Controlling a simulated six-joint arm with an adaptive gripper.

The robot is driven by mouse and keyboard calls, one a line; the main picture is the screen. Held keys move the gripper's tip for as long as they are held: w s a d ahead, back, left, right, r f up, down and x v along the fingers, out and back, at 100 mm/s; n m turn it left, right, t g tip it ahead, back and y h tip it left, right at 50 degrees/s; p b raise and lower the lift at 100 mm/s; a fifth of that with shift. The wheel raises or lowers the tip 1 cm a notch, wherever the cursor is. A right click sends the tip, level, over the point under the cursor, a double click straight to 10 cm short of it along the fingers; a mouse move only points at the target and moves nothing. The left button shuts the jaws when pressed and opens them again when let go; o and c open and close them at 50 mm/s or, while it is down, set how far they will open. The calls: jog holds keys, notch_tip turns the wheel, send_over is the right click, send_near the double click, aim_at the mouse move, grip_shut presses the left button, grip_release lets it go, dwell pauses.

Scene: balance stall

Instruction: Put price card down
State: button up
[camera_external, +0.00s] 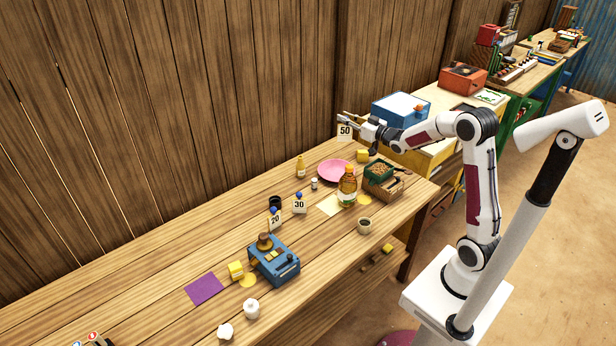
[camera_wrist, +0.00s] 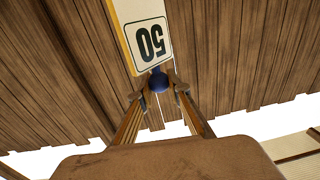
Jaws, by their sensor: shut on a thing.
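A white price card marked 50 (camera_external: 345,131) is held up in the air at the back of the stall, against the wooden wall. My gripper (camera_external: 353,118) is shut on it. In the wrist view the card (camera_wrist: 147,42) appears upside down, with a blue knob (camera_wrist: 158,82) pinched between the fingertips. Two other price cards stand on the wooden table (camera_external: 150,290): one marked 30 (camera_external: 299,206) and one marked 70 (camera_external: 274,219), each with a blue knob on top.
A blue scale (camera_external: 273,262) sits nearer the front. The table's left part is largely bare.

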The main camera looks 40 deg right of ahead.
jog(key=shift+w+a+f+m+h, duration=0.1)
jog(key=shift+w+a+m+h, duration=0.55)
jog(key=shift+w+h, duration=0.2)
jog(key=shift+w+a+f+m+h, duration=0.15)
jog(key=shift+w+a+m+h, duration=0.25)
jog(key=shift+h, duration=0.25)
jog(key=a+f+m+g+h, duration=0.1)
jog(key=a+f+m+h, duration=0.3)
jog(key=a+f, duration=0.5)
notch_tip(320, 180, down, 10)
jog(key=h, duration=0.1)
jog(key=shift+w+a+r+n, duration=0.15)
jog(key=shift+a+n, duration=0.1)
jog(key=shift+n, duration=0.1)
notch_tip(320, 180, down, 6)
dwell(0.5)
